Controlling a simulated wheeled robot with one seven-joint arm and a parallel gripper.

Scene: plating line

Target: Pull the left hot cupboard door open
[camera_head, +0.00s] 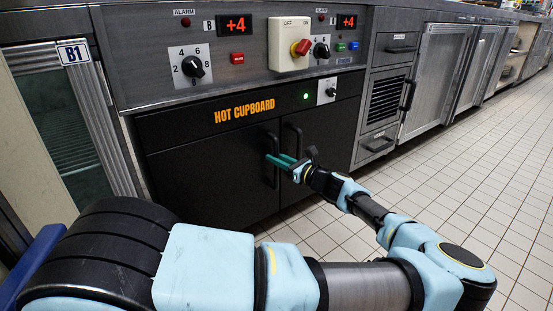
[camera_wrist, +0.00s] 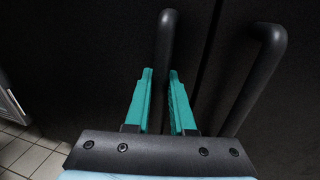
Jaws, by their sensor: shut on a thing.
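The hot cupboard's left door (camera_head: 205,170) is dark and looks flush with the front. Its black bar handle (camera_head: 275,176) stands upright near the door's right edge. My gripper (camera_head: 275,159) reaches in from the right with its green fingers at this handle. In the wrist view, my gripper (camera_wrist: 160,72) has one finger on each side of the left handle (camera_wrist: 166,38) and is shut on it. The lower part of the handle is hidden between the fingers. The right door's handle (camera_wrist: 262,68) stands apart, just right of the fingers; it also shows in the head view (camera_head: 296,138).
A control panel with knobs and a red switch (camera_head: 300,47) is above the doors. A glass-fronted cabinet (camera_head: 62,125) stands at left, and a drawer unit (camera_head: 381,142) at right. The tiled floor (camera_head: 470,170) at right is clear.

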